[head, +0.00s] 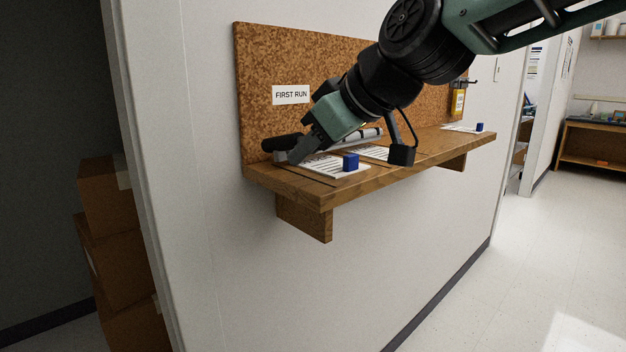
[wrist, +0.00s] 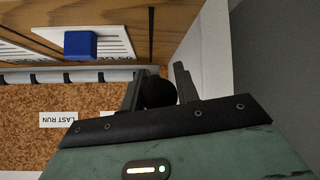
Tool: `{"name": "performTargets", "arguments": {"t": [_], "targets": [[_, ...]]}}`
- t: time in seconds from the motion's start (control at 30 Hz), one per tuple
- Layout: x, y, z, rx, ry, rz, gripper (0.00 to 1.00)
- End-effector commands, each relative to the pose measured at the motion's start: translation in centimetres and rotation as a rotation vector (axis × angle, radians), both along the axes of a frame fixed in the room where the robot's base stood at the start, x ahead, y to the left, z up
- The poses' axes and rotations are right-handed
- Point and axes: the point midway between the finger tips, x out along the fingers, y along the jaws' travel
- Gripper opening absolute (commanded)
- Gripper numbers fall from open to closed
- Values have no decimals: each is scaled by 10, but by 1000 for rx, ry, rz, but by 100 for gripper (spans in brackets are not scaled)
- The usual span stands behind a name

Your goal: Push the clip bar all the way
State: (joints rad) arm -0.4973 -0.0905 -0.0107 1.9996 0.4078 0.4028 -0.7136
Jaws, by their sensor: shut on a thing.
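The clip bar (head: 370,135) is a pale rail along the foot of the corkboard, just above the wooden shelf. In the wrist view the clip bar (wrist: 70,75) carries several dark clips, and a black round end piece (wrist: 158,92) sits at its end. My gripper (head: 289,151) is at the near left end of the shelf. In the wrist view my gripper (wrist: 160,86) has a finger on each side of the black end piece and is shut on it. My gripper partly hides the bar in the head view.
The shelf (head: 420,150) holds paper sheets weighted by blue blocks (head: 351,161) (head: 480,126). The corkboard (head: 265,55) bears a FIRST RUN label (head: 291,94); a LAST RUN label (wrist: 58,120) shows in the wrist view. Cardboard boxes (head: 115,250) stand at left. The floor at right is clear.

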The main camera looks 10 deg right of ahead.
Motion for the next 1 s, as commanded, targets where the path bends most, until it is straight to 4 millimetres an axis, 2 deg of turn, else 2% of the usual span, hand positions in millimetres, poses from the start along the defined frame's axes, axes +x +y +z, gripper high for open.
{"name": "performTargets", "arguments": {"t": [0.03,0.23,1.0], "targets": [[0,0,-15,11,-15,0,8],[2,1,-22,49,-71,0,8],[4,2,-25,100,-144,1,8]]}}
